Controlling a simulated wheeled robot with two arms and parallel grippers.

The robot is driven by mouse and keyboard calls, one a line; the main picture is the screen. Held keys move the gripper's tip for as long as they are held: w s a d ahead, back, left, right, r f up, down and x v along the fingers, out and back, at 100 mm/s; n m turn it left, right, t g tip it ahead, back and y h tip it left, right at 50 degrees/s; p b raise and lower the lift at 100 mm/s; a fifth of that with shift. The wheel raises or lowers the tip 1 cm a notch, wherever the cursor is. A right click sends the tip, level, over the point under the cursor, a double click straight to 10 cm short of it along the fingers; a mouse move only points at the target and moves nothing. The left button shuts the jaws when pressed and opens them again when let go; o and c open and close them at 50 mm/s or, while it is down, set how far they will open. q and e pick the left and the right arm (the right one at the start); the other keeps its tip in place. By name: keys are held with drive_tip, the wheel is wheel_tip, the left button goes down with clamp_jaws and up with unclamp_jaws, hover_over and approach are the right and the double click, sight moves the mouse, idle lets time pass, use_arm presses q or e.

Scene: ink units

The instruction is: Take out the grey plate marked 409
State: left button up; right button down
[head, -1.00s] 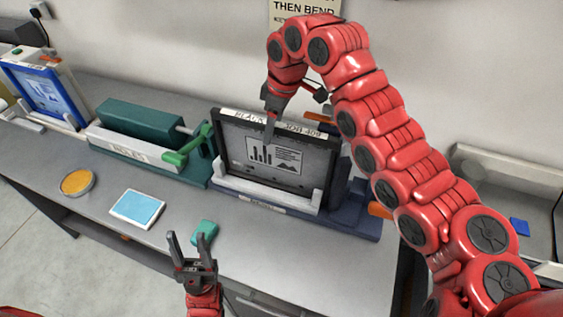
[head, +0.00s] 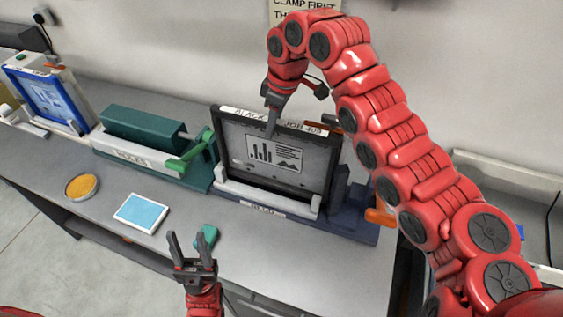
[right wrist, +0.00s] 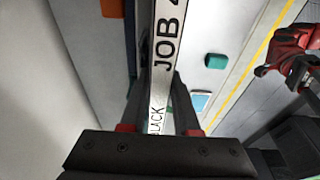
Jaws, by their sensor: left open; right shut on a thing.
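The grey plate (head: 237,152) has a black frame and a white top strip that reads BLACK JOB 409. It stands upright in a blue-grey holder (head: 352,228) with a white front rail. My right gripper (head: 271,120) reaches down from above and is shut on the plate's top edge near its middle. The right wrist view shows the lettered strip (right wrist: 166,50) running between the two fingers. My left gripper (head: 188,250) is open and empty, low in front of the bench, apart from the plate.
A green device with a lever (head: 140,135) stands left of the holder, and a blue-framed plate (head: 48,97) is at far left. A blue pad (head: 141,212), an orange round dish (head: 82,186) and a teal block (head: 206,236) lie on the bench front. An orange handle (head: 381,217) is at the holder's right.

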wheel_tip(320, 180, up, 8)
drive_tip(key=p, duration=0.5)
drive_tip(key=shift+s+f, duration=0.1)
drive_tip(key=shift+f, duration=0.15)
drive_tip(key=shift+f, duration=0.15)
